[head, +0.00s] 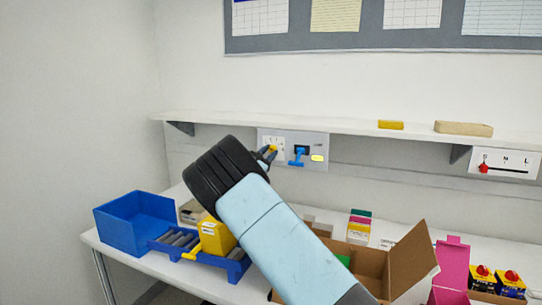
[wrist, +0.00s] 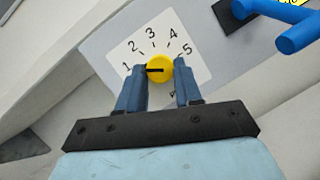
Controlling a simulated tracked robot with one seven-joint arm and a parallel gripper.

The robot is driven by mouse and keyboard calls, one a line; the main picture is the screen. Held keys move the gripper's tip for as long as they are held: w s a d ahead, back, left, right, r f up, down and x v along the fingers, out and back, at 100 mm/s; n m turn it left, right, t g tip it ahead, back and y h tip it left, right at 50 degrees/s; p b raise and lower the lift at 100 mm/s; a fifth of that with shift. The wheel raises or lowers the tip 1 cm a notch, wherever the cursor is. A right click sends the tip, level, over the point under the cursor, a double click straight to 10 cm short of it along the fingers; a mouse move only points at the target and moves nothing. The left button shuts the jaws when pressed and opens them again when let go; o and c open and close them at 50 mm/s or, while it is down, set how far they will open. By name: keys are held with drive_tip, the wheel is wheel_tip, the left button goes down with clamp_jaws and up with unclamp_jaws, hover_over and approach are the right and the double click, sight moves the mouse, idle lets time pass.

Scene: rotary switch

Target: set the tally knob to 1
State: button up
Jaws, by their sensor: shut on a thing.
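The yellow tally knob (wrist: 158,66) sits on a white dial card (wrist: 192,68) numbered 1 to 5 in the wrist view. Its black pointer line lies level and points left, toward the 1. My gripper (wrist: 160,74) is shut on the knob, with one blue finger on each side. The left finger covers the card just below the 1. In the head view the knob (head: 273,148) shows small at the tip of my gripper (head: 268,153), partly hidden by it.
A blue lever (head: 298,154) sits just right of the dial on the same wall panel (head: 320,141). A shelf (head: 350,126) runs above. Below, the bench holds a blue bin (head: 130,225), an open cardboard box (head: 410,260) and small boxes.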

drive_tip(key=shift+d+r, duration=0.1)
drive_tip(key=shift+d, duration=0.2)
drive_tip(key=o, duration=1)
drive_tip(key=shift+a, duration=0.1)
drive_tip(key=shift+o, duration=0.2)
drive_tip(key=shift+a, duration=0.1)
drive_tip(key=v, duration=1.3)
drive_tip(key=shift+s+a+f, duration=0.15)
drive_tip(key=shift+s+f, duration=0.1)
drive_tip(key=shift+s, duration=0.05)
